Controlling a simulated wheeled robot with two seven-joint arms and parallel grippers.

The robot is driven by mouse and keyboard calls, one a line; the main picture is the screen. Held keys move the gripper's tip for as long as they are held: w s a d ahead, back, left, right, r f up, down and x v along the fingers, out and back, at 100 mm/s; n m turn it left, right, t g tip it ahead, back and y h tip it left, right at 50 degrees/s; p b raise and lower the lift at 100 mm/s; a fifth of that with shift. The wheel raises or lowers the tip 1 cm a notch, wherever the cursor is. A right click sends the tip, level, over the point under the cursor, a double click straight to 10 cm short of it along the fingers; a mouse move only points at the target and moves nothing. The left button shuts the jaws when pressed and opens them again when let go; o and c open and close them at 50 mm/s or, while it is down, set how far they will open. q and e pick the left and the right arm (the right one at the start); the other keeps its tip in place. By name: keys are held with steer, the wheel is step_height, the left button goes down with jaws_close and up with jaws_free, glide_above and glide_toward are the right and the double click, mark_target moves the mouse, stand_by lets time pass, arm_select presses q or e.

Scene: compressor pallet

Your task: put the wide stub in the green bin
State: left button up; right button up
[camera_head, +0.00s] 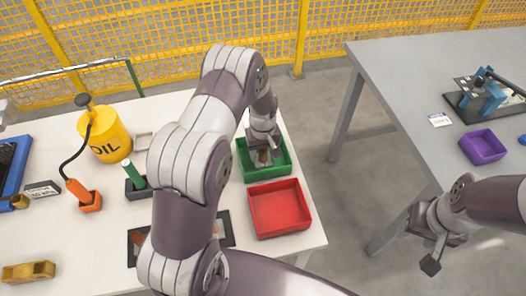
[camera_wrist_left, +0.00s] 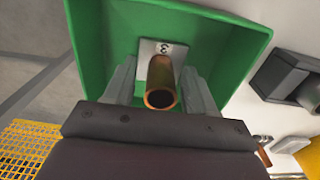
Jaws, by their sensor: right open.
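The wide stub is a copper-coloured tube (camera_wrist_left: 161,84) in the left wrist view, its open end facing the camera. My right gripper (camera_head: 428,240) is open and empty, at the right.
A red bin (camera_head: 279,208) stands directly in front of the green bin, near the table's right edge. A purple bin (camera_head: 483,147) is on the other table.

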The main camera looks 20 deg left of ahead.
arm_select(q)
steer(key=shift+r, duration=0.35)
step_height(320, 180, up, 12)
steer(key=s+d+r+m+p, duration=0.1)
steer(key=s+r+m, duration=0.1)
steer(key=s, duration=0.4)
steer(key=s+d+r+m+t+p, duration=0.1)
steer(key=s+d+r+m, duration=0.1)
steer(key=s, duration=0.4)
steer(key=s+d+r+m+p, duration=0.1)
steer(key=s+d+r+m, duration=0.1)
steer(key=s+r, duration=0.3)
steer(key=shift+s+m, duration=0.55)
steer(key=shift+m, duration=0.25)
